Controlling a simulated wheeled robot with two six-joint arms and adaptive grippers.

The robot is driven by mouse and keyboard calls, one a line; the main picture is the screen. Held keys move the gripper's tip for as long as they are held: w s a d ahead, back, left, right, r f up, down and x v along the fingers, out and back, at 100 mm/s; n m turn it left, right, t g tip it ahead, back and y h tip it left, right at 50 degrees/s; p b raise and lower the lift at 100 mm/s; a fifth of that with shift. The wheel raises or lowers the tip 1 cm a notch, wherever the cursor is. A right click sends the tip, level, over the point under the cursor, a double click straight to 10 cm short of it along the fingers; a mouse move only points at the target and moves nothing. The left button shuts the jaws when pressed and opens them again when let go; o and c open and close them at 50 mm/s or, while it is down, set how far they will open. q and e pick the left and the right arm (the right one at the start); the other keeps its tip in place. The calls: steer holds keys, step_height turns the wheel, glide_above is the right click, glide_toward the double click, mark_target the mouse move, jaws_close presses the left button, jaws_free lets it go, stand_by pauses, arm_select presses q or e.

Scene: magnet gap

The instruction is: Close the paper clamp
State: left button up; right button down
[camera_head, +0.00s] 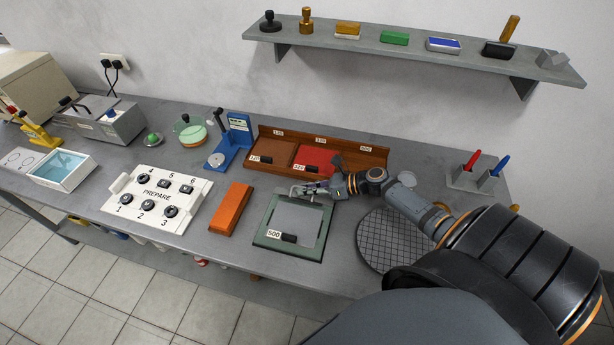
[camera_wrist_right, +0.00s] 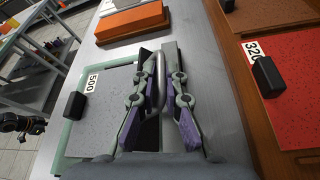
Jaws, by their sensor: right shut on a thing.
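The green-framed paper holder (camera_head: 262,238) lies on the bench with a grey sheet (camera_head: 297,217) in it. A black tab (camera_head: 289,237) with a 500 label sits at its front edge. The paper clamp (camera_head: 300,190) is a metal bar at the holder's back edge. My right gripper (camera_head: 318,188) reaches in from the right and is shut on this bar. In the right wrist view the bent metal rod (camera_wrist_right: 180,72) shows between its fingers (camera_wrist_right: 160,100). The fingers partly cover the clamp, so its exact angle is hard to tell.
An orange block (camera_head: 231,209) lies left of the holder. Behind it stands a brown wooden rack (camera_head: 372,162) with a red sheet (camera_head: 316,158). A round gridded plate (camera_head: 372,240) lies to the right, under my right arm. A white button panel (camera_head: 120,205) is further left.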

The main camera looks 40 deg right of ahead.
mark_target(303, 201)
steer(key=shift+s+a+r+n+t+h+p, duration=0.25)
steer(key=shift+s+a+n+h+p, duration=0.2)
steer(key=shift+n+p, duration=0.55)
steer(key=shift+s+a+f+n+t+h, duration=0.15)
steer(key=shift+a+f+n+t+h, duration=0.1)
steer(key=shift+n+t+h, duration=0.25)
steer(key=shift+s+a+f+n+t+h, duration=0.25)
steer(key=shift+a+n+t, duration=0.1)
steer(key=shift+n, duration=0.55)
arm_select(q)
steer(key=shift+r+b, duration=0.3)
steer(key=shift+b, duration=0.9)
arm_select(e)
steer(key=shift+s+a+f+n+t+h, duration=0.15)
steer(key=shift+n+t+h, duration=0.1)
steer(key=shift+n, duration=0.25)
steer(key=shift+s+a+f+n+t+h, duration=0.15)
steer(key=shift+n+t, duration=0.1)
steer(key=shift+n, duration=0.25)
steer(key=shift+r, duration=0.1)
steer(key=c, duration=1.4)
jaws_free()
steer(key=shift+c, duration=0.2)
